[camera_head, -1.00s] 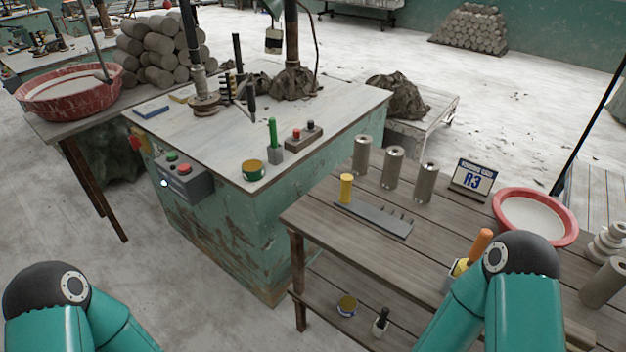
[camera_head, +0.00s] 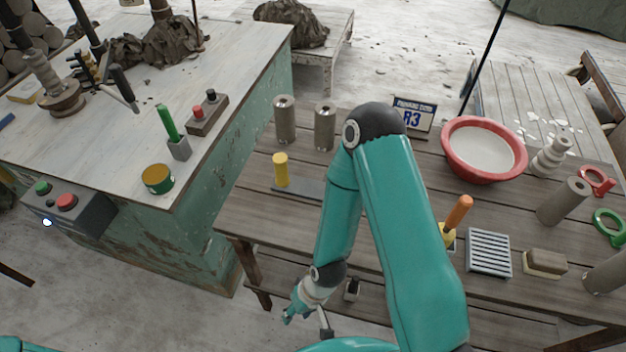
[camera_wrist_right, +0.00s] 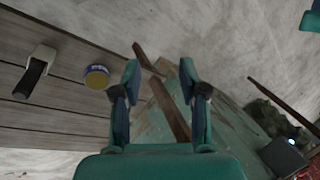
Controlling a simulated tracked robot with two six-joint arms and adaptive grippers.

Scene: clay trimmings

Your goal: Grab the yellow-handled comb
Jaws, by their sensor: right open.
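The yellow-handled comb lies on the wooden table in the head view; its upright yellow handle (camera_head: 281,169) is near the table's left edge. Its grey toothed bar (camera_head: 300,188) runs right and is partly hidden behind my right arm. My right gripper (camera_head: 288,316) is low at the table's front left side, apart from the comb and below it in the picture. In the wrist view my right gripper (camera_wrist_right: 159,74) has its two fingers spread, with nothing between them. The comb does not show there. My left gripper is not in view.
A green cabinet (camera_head: 205,215) stands left of the table. Grey cylinders (camera_head: 284,120) stand behind the comb; a red basin (camera_head: 484,150) and an orange-handled tool (camera_head: 459,212) are to the right. In the wrist view a tin (camera_wrist_right: 97,77) sits on planks near my fingers.

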